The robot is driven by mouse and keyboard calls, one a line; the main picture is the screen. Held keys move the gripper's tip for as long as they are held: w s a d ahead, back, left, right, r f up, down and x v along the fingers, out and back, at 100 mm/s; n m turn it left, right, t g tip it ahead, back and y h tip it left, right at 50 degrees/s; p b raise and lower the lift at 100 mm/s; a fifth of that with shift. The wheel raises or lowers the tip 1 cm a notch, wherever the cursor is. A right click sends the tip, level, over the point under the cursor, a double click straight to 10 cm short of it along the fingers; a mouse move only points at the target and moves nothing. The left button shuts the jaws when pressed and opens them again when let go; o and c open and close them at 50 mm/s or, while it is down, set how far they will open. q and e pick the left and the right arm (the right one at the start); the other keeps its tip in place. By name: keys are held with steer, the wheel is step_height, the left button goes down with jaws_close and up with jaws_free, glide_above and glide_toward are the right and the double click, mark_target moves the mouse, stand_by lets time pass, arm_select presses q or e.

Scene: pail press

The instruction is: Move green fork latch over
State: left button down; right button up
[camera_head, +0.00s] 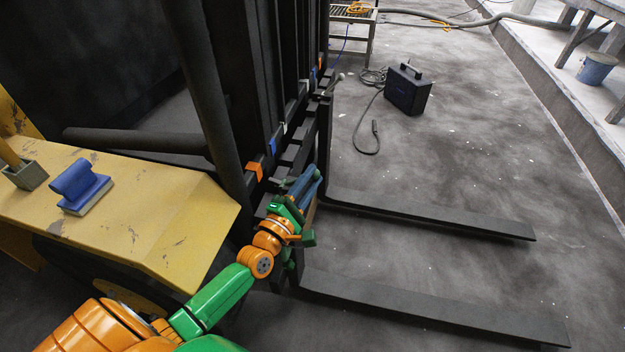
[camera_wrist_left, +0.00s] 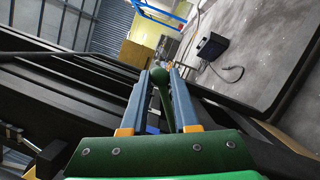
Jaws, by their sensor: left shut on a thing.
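The green fork latch (camera_wrist_left: 160,77) shows in the left wrist view as a dark green ball knob on a stem, between my two blue-grey fingers. My left gripper (camera_head: 309,184) is shut on it, at the fork carriage above the root of the near fork (camera_head: 435,303). In the head view, my gripper hides most of the latch, and I cannot tell its tilt. The far fork (camera_head: 430,211) lies beyond, roughly parallel to the near one. My right gripper is in neither view.
The yellow forklift body (camera_head: 150,215) is at the left, with a blue-handled brush (camera_head: 80,187) on top. The dark mast (camera_head: 265,70) rises beside my arm. A dark case (camera_head: 408,90) with a cable stands on the floor behind. The floor between the forks is clear.

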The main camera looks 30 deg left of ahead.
arm_select(q)
steer(key=shift+s+a+r+p, duration=0.2)
steer(key=shift+a+r+p, duration=0.55)
steer(key=shift+a+r, duration=0.3)
steer(key=c, duration=0.6)
jaws_free()
